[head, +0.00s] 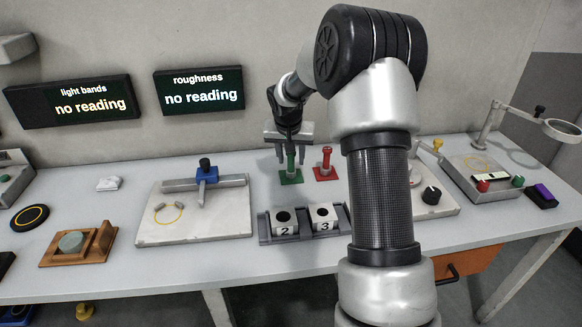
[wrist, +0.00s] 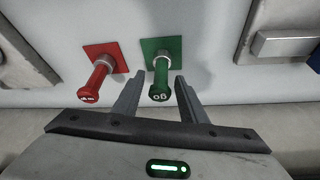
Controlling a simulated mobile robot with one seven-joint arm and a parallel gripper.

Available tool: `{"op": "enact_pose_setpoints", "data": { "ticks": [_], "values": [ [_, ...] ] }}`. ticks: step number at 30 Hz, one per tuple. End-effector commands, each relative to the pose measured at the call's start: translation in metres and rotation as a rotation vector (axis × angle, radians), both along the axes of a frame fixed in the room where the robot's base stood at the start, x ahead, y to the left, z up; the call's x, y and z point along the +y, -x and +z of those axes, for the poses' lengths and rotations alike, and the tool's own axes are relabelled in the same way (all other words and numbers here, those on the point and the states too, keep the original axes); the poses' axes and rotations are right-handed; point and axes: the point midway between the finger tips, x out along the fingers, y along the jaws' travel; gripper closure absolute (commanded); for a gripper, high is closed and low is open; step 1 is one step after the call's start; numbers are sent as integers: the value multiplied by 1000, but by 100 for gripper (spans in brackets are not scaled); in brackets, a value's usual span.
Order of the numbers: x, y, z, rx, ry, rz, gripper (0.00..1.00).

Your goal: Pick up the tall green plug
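The tall green plug (head: 291,164) stands upright on a square green base on the table. In the wrist view the green plug (wrist: 161,78) shows a dark end with a small marking and a metal collar near its base. My gripper (head: 291,156) is above and around it in the head view. In the wrist view my gripper (wrist: 154,85) is open, with one finger on each side of the green plug's top. I see gaps between the fingers and the plug. The plug's top shows between the fingertips.
A red plug (head: 325,162) on a red base (wrist: 98,73) stands close beside the green one. Two numbered blocks (head: 285,222) sit in a grey holder (head: 305,236) in front. A white plate with a blue clamp (head: 206,171) is to the left.

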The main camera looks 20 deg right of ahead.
Motion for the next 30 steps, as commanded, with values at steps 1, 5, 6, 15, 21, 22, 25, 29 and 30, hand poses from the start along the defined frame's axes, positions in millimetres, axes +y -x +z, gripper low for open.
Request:
{"op": "enact_pose_setpoints", "data": {
  "ticks": [1,5,6,15,21,22,25,29,30],
  "values": [
    [-1,-2,-13,3,-2,-1,62],
    [-4,-9,-29,2,-1,0,62],
    [-5,-11,-33,2,-1,0,62],
    [-6,-13,-37,1,0,0,62],
    [-6,-13,-37,1,0,0,92],
    [-6,-13,-37,1,0,0,97],
    [-6,-13,-37,0,0,0,100],
    [-6,-13,-36,0,0,0,100],
    [-6,-13,-35,-1,0,0,100]
  ]
}}
